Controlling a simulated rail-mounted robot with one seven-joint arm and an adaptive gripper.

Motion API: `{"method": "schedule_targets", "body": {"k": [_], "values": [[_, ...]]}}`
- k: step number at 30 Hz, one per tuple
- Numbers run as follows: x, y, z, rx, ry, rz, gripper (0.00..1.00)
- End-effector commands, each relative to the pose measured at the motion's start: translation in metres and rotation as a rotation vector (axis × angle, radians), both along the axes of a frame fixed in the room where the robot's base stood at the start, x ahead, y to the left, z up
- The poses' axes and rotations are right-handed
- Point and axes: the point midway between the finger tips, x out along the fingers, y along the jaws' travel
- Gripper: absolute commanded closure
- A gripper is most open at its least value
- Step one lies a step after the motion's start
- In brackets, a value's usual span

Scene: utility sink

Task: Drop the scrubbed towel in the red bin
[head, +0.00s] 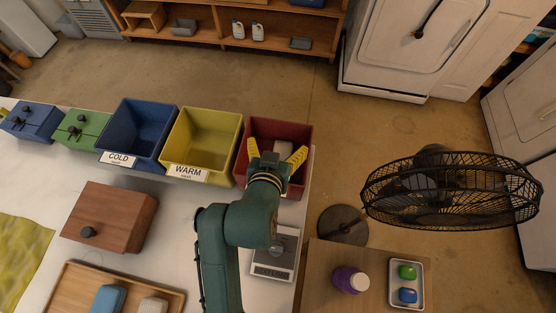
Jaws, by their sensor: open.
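The red bin (263,123) stands at the right end of the row of bins on the white counter. My gripper (278,148) is over the red bin, with its two yellow fingers spread wide apart. A pale greyish folded thing (290,145) shows inside the bin, beyond and between the fingers. It looks like a folded towel, but my gripper hides part of it. I cannot tell whether it touches the fingers. A yellow-green cloth (20,255) lies at the left edge of the counter.
A yellow WARM bin (203,122) and a blue COLD bin (137,112) stand left of the red bin. A wooden box (110,215) and a tray (75,285) holding blue and beige pieces are nearer. A scale (273,262) and black fan (450,190) are right.

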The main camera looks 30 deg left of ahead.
Motion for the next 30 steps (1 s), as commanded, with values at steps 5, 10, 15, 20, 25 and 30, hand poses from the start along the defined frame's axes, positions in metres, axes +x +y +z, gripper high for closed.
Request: {"method": "schedule_targets", "body": {"k": [5,10,15,20,25,30], "values": [[-0.031,-0.008,0.017,-0.001,0.000,0.000,0.00],[-0.042,-0.011,0.024,0.000,0.001,0.000,0.00],[-0.042,-0.012,0.024,0.000,0.000,-0.001,0.00],[-0.042,-0.012,0.024,0.000,0.000,-0.001,0.00],[-0.042,-0.012,0.024,0.000,0.000,-0.001,0.00],[-0.021,-0.047,0.062,0.022,-0.045,-0.089,0.00]]}}
